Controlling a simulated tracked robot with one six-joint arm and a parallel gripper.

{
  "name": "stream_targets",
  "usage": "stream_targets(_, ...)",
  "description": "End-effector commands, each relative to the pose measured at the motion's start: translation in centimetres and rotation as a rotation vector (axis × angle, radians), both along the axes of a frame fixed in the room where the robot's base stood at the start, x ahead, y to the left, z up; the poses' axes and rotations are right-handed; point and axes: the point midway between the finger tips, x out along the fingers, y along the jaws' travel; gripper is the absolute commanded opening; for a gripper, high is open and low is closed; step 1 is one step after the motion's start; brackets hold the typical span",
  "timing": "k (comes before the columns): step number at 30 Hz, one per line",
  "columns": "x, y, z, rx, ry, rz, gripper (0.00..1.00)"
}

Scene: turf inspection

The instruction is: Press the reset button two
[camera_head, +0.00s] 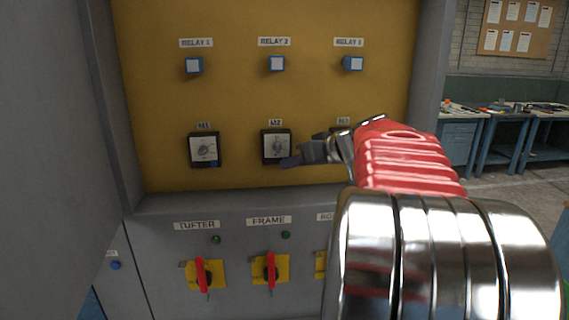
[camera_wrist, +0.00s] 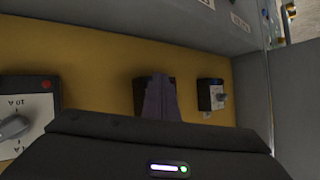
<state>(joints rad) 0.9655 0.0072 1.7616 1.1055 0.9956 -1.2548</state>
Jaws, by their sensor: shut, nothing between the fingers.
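My gripper (camera_head: 289,162) is shut and empty, below that button. Its fingertips are in front of the lower right edge of the middle black-framed dial (camera_head: 275,146); I cannot tell whether they touch it. In the wrist view my shut fingers (camera_wrist: 160,88) point at the yellow panel and cover much of a dark box behind them. No blue relay button is clear in that view.
The RELAY 1 button (camera_head: 194,65) and RELAY 3 button (camera_head: 352,64) flank the middle one. A left dial (camera_head: 204,150) stands beside; my arm mostly hides the right dial. Red switches (camera_head: 201,273) (camera_head: 271,268) sit below. Grey cabinet walls frame the panel.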

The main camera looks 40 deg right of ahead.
Motion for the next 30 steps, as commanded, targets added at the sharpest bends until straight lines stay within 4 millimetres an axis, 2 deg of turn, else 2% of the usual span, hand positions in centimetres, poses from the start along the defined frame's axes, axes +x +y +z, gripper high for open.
stream_targets(19,-1.4,0.9,0.0,0.000,0.000,-0.001,0.00)
stream_targets(30,-1.5,1.0,0.0,0.000,0.000,0.000,0.00)
